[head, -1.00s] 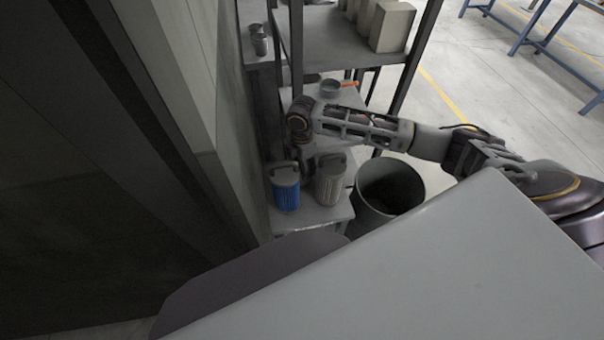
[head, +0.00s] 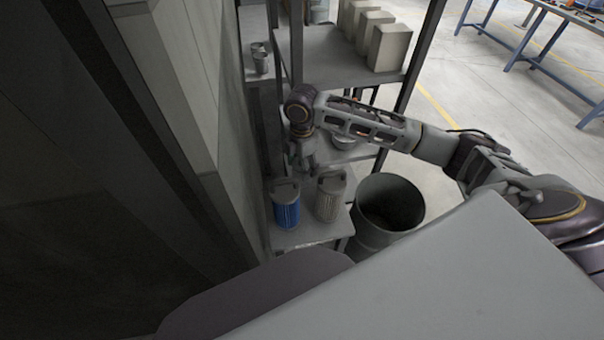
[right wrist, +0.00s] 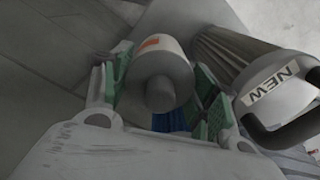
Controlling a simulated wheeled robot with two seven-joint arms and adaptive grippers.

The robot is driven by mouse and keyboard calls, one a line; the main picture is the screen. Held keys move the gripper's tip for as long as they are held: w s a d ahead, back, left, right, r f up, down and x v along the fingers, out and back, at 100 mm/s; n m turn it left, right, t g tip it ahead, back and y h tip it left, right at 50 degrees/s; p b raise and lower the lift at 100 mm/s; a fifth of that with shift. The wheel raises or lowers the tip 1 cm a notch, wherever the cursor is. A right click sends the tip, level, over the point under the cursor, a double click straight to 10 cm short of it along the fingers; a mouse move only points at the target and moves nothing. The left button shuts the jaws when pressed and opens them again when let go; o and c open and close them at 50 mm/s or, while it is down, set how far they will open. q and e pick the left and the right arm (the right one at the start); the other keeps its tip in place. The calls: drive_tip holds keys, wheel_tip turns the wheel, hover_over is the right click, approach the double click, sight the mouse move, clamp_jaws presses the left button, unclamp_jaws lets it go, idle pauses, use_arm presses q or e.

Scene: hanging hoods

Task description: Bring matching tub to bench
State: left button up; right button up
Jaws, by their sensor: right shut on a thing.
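My right gripper (head: 303,158) hangs above and behind two ribbed canisters on a low stand. In the right wrist view its green-padded fingers (right wrist: 163,85) are closed on a pale cylindrical tub (right wrist: 160,70) with a grey knob-like end and an orange mark. In the head view the tub cannot be made out clearly. The blue canister (head: 286,208) stands at the left. The beige canister (head: 329,197) stands beside it; in the right wrist view a canister (right wrist: 262,75) carries a "NEW" label and a dark handle. My left gripper is not in view.
A grey bin (head: 388,212) stands right of the low stand (head: 305,235). A shelf (head: 335,55) with several pale boxes (head: 388,47) rises behind. A wall (head: 190,90) closes the left. A round dish (head: 344,142) is partly hidden behind my arm. A blue-legged bench (head: 540,60) stands far right.

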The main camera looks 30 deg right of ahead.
wheel_tip(320, 180, up, 8)
drive_tip(key=shift+r, duration=0.6)
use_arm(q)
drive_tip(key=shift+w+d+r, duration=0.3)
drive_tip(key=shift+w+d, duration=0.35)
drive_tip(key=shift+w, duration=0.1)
